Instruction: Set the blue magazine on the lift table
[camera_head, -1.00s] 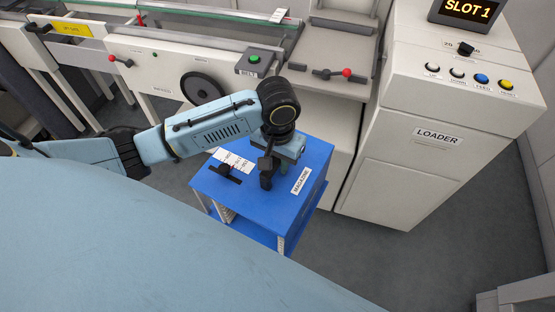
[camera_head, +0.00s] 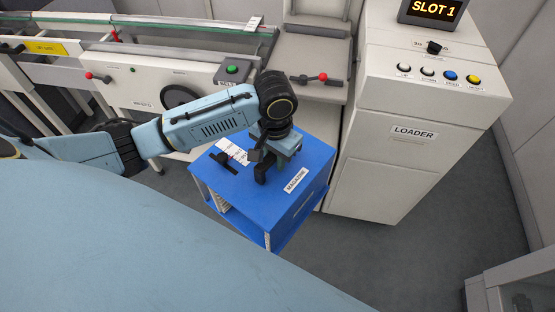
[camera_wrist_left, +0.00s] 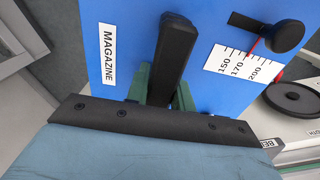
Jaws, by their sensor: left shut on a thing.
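The blue magazine (camera_head: 235,194) is an open-sided box with a white MAGAZINE label, in front of the machine and left of the LOADER cabinet. My left gripper (camera_head: 271,165) is shut on the black handle on its top; the handle also shows in the left wrist view (camera_wrist_left: 175,50) between green fingers. The magazine hangs upright below the gripper. Its gap to the floor cannot be judged. A grey ledge (camera_head: 322,60) left of the loader may be the lift table, but no label confirms it. My right gripper is not in view.
The LOADER cabinet (camera_head: 385,165) carries a SLOT 1 display (camera_head: 433,9), a black knob and several buttons. A red-knobbed lever (camera_head: 322,77) sits on the grey front left of it. A long machine with a glass-edged top (camera_head: 190,24) stands behind. Bare floor lies at the right.

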